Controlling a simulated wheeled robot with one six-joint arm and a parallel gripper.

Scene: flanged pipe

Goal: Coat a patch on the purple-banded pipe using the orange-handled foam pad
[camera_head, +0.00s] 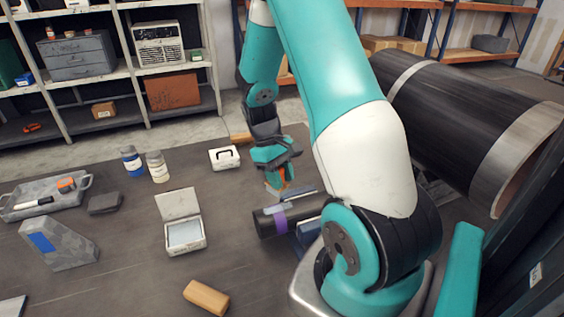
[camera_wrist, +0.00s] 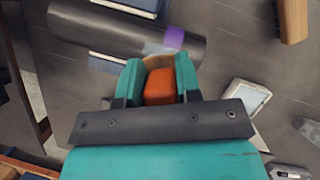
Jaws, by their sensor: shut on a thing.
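A pale grey patch (camera_head: 277,208) shows on the pipe beside the band, also in the wrist view (camera_wrist: 156,48). My gripper (camera_head: 277,184) is shut on the orange handle (camera_wrist: 160,88) of the foam pad. The tan foam edge (camera_wrist: 157,62) points toward the pipe (camera_wrist: 110,32) near the patch. I cannot tell whether foam and pipe touch.
An open white case (camera_head: 186,247) with a pale inside stands left of the pipe. A wooden block (camera_head: 206,297), two jars (camera_head: 157,167), a white box (camera_head: 224,158) and a grey tray (camera_head: 30,207) lie around. A large black flanged pipe (camera_head: 445,115) is at right.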

